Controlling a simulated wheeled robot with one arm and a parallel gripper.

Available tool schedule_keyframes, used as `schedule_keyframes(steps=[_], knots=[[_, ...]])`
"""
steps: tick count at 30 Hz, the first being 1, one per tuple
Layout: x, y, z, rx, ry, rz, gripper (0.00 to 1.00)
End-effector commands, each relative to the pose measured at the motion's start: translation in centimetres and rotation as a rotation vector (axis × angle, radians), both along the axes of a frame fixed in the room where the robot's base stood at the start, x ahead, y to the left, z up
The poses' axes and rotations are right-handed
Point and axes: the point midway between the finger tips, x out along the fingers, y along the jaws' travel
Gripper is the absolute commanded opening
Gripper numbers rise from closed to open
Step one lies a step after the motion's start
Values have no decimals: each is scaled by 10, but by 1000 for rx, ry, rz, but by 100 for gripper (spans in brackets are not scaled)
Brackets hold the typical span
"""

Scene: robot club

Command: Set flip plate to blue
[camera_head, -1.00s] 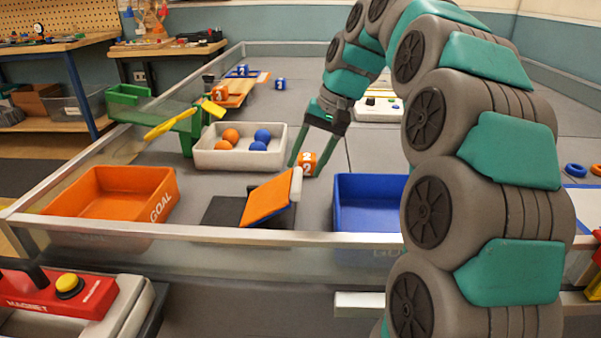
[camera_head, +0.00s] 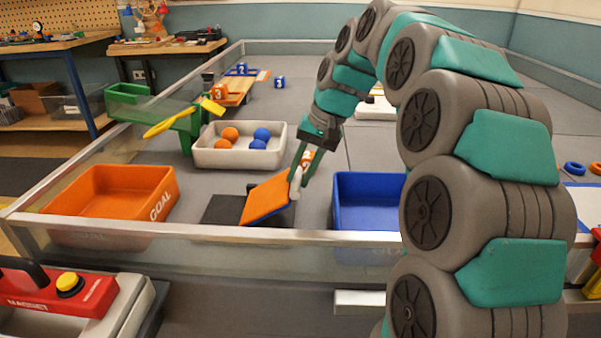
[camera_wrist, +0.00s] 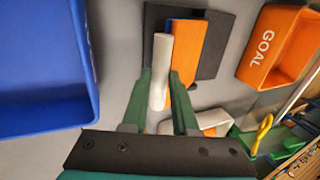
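The flip plate (camera_head: 266,198) stands tilted on a dark base (camera_head: 222,210), its orange face showing in the head view. In the wrist view the plate (camera_wrist: 185,55) shows mostly orange, with a thin blue strip along its left edge. A white bar (camera_wrist: 161,60) runs along the plate's side; in the head view it (camera_head: 296,184) is partly hidden by a finger. My gripper (camera_head: 299,176) points down at this bar. In the wrist view my gripper (camera_wrist: 160,80) is open, with one finger on each side of the bar; contact is not clear.
An orange goal bin (camera_head: 110,200) stands left of the plate and a blue bin (camera_head: 365,212) right. Behind is a white tray (camera_head: 216,158) with orange and blue balls. An orange numbered cube (camera_head: 307,157) lies behind my fingers. A rail (camera_head: 200,233) runs in front.

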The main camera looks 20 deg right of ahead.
Motion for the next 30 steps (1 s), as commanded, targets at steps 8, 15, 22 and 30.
schedule_keyframes(steps=[8, 15, 22, 30], knots=[[0, 0, 0, 0, 0, 0, 0], [0, 0, 0, 0, 0, 0, 0], [0, 0, 0, 0, 0, 0, 0], [0, 0, 0, 0, 0, 0, 0]])
